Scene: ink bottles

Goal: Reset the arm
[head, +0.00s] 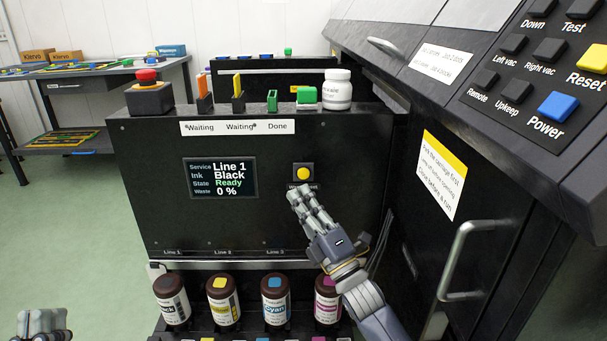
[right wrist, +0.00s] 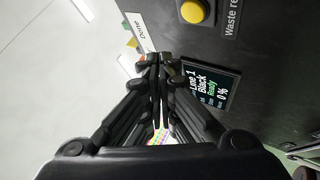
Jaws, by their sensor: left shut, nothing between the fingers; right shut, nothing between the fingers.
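My right gripper (head: 303,193) is shut and empty. In the head view its fingertips are just below the yellow button (head: 304,173) on the black machine's front, partly covering the label under it. I cannot tell whether the fingers touch the panel. In the right wrist view the closed fingers (right wrist: 155,62) point toward the panel, with the yellow button (right wrist: 195,11) above them and the screen (right wrist: 208,87) to their right. My left gripper (head: 42,318) is at the bottom left corner of the head view, shut, empty and away from the machine. The screen (head: 222,178) reads Line 1, Black, Ready, waste 0 %.
Several ink bottles, including the yellow-labelled one (head: 223,303), stand in a row below the panel. A red stop button (head: 146,78) and a white bottle (head: 338,90) stand on top. A cabinet handle (head: 462,258) juts out at right. The floor at left (head: 60,235) is clear.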

